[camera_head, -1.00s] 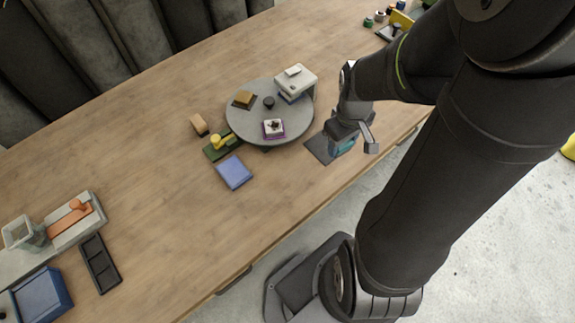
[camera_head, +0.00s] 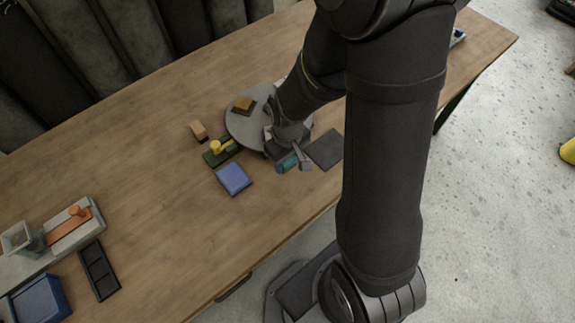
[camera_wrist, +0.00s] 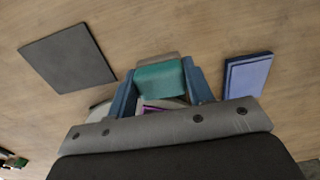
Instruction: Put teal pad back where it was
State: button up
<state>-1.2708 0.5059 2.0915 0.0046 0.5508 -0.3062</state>
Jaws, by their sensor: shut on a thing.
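The teal pad (camera_head: 286,163) is between the jaws of my gripper (camera_head: 293,163), beside the front edge of the grey round stand. In the wrist view the teal pad (camera_wrist: 160,79) shows clearly, with a blue-grey finger of my gripper (camera_wrist: 160,84) on each side of it. The gripper is shut on it and appears to hold it above the table; the exact height is unclear. The flat dark grey square mat (camera_head: 326,150) lies bare on the table to the right of the gripper. It also shows at upper left in the wrist view (camera_wrist: 68,58).
The grey round stand (camera_head: 240,127) carries a brown block (camera_head: 243,104); my arm hides much of it. A blue pad (camera_head: 233,177), a green base with a yellow knob (camera_head: 218,150) and a wooden block (camera_head: 199,131) are left.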

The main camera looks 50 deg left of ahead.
aim_at(288, 168)
jog(key=shift+f, duration=2)
jog(key=shift+f, duration=0.2)
jog(key=o, duration=1)
jog(key=shift+o, duration=0.2)
jog(key=shift+r, duration=0.1)
notch_tip(288, 168, up, 12)
jog(key=shift+r, duration=0.15)
